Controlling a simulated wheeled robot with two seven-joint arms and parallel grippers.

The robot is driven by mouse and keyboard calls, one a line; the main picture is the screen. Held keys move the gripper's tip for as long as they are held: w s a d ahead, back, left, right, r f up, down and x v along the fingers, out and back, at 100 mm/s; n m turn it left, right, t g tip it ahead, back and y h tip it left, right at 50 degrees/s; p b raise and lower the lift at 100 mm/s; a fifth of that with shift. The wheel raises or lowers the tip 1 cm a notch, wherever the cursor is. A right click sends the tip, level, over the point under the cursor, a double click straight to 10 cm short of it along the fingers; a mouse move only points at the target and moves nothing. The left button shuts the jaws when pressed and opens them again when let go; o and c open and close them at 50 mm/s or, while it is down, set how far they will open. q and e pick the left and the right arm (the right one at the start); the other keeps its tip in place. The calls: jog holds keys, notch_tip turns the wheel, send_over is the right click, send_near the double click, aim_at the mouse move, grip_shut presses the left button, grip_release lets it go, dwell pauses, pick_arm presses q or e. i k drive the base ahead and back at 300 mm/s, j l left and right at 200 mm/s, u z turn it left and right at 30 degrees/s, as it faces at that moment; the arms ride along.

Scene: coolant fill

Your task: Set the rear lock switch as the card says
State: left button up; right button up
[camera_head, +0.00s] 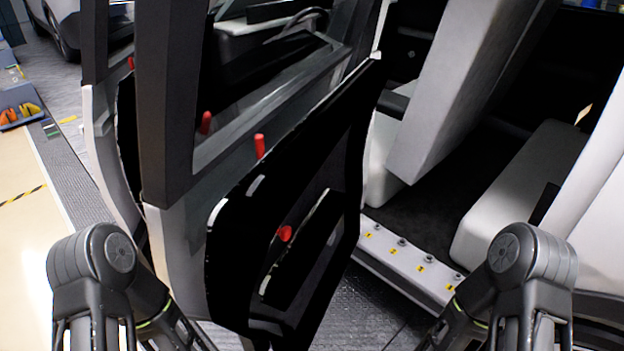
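An open car door stands in the middle with its black inner panel (335,150) toward me. A red upright pin (260,146) sticks up at the panel's top edge. A red knob (285,233) sits lower, by the armrest (300,255). I cannot tell which of the two is the lock switch, nor read its setting. No card with readable writing shows. Dark links of my two arms show at the bottom left and bottom right, apart from the red parts. Both grippers are out of view.
The door opening shows pale seats (450,90) and a sill (400,258) with bolts and yellow labels. Another red part (205,122) shows through the window frame. A bench (25,190) with a blue tray (20,105) runs along the left. Dark floor lies below the sill.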

aim_at(285, 233)
jog(key=k+l+z, duration=0.1)
jog(key=l, duration=0.4)
jog(key=k+l+z, duration=0.15)
jog(key=l, duration=0.35)
jog(key=l+z, duration=0.1)
jog(key=l, duration=0.4)
